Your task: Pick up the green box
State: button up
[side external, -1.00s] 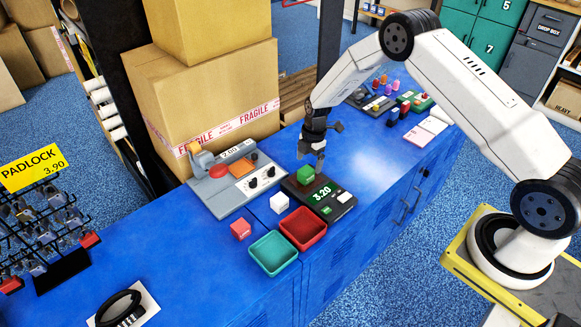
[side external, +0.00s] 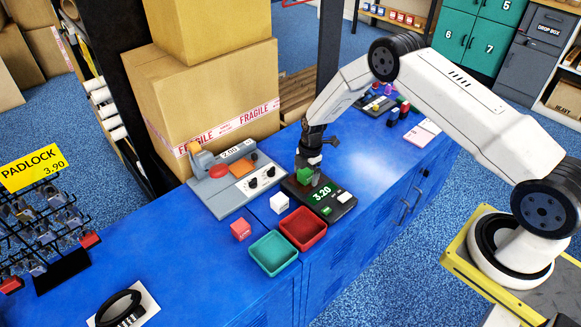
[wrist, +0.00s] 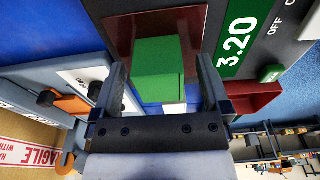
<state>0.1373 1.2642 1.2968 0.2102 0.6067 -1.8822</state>
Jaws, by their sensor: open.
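The green box (side external: 306,175) sits on the pan of a dark scale (side external: 326,196) that reads 3.20. My gripper (side external: 308,172) is lowered over the box. In the wrist view the green box (wrist: 160,72) stands between the two open fingers of my gripper (wrist: 162,85). A small gap shows on each side of the box in the wrist view. The box's lower sides are partly hidden by the gripper in the side view.
A red tray (side external: 303,228) and a teal tray (side external: 272,254) stand in front of the scale. A white cube (side external: 279,203) and a red cube (side external: 240,229) are nearby. A grey machine (side external: 238,178) stands left of the scale, with large cartons (side external: 215,95) behind.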

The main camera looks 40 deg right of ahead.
dwell(0.3)
grip_shut()
jog(key=shift+r, duration=0.2)
jog(key=shift+r, duration=0.9)
jog(key=s+a+r, duration=0.1)
jog(key=s+r, duration=1)
jog(key=s, duration=0.3)
